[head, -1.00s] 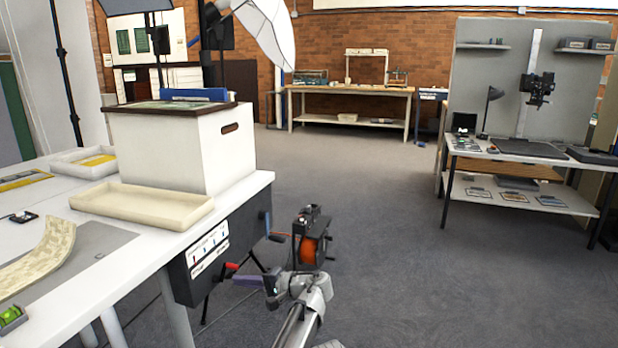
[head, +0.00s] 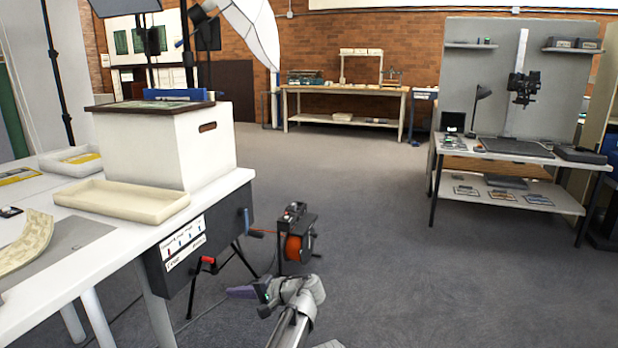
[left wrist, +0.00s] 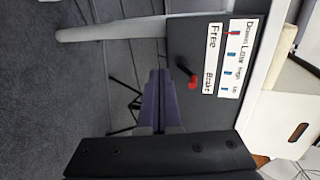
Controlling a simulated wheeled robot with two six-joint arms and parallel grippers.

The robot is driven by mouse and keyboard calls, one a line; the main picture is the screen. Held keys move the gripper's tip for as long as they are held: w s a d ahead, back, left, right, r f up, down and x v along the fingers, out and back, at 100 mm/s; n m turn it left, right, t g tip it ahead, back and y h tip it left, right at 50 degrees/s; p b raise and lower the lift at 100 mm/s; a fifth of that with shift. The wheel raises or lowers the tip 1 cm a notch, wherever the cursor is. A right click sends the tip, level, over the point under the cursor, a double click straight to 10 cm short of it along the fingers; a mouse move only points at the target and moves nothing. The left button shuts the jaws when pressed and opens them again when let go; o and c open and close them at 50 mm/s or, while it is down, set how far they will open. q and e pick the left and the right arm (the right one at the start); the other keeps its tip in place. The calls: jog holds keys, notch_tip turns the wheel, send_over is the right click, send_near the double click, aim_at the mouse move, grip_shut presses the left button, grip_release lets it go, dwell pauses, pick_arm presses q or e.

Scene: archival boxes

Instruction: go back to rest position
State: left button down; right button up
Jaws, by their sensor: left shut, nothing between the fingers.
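My left gripper (head: 242,292) is low at the bottom middle of the head view, to the right of the white table (head: 118,262) and below its top. Its purple fingers (left wrist: 160,103) show in the left wrist view, shut together with nothing between them. In that view a dark panel with a red knob (left wrist: 193,83) and white labels lies beyond the fingertips; the gripper looks apart from it. My right gripper is not in view.
A white archival box (head: 160,150) and a cream tray (head: 120,200) stand on the table. An orange cable reel (head: 297,245) stands on the floor just beyond my left gripper. A workbench with a camera stand (head: 500,150) is at the right. Open floor lies between.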

pick_arm(q)
jog(key=s+a+f+n+g+h, duration=0.25)
jog(key=s+f+h, duration=0.45)
jog(key=s+f, duration=0.45)
jog(key=s+d+f+n+g+h, duration=0.1)
jog(key=s+d+f+h, duration=0.35)
jog(key=s+h, duration=0.35)
jog(key=s+d+r+m+g+y+p, duration=0.1)
jog(key=s+d+r+m+p, duration=0.15)
jog(key=d+r+p, duration=0.3)
jog(key=s+d+r+m+y+p, duration=0.1)
jog(key=s+d+r+y+p, duration=0.1)
jog(key=s+d+r+p, duration=0.3)
notch_tip(320, 180, up, 38)
jog(key=d+p, duration=0.1)
jog(key=p, duration=3.5)
jog(key=shift+w+f+p, duration=0.15)
jog(key=shift+w+p, duration=0.2)
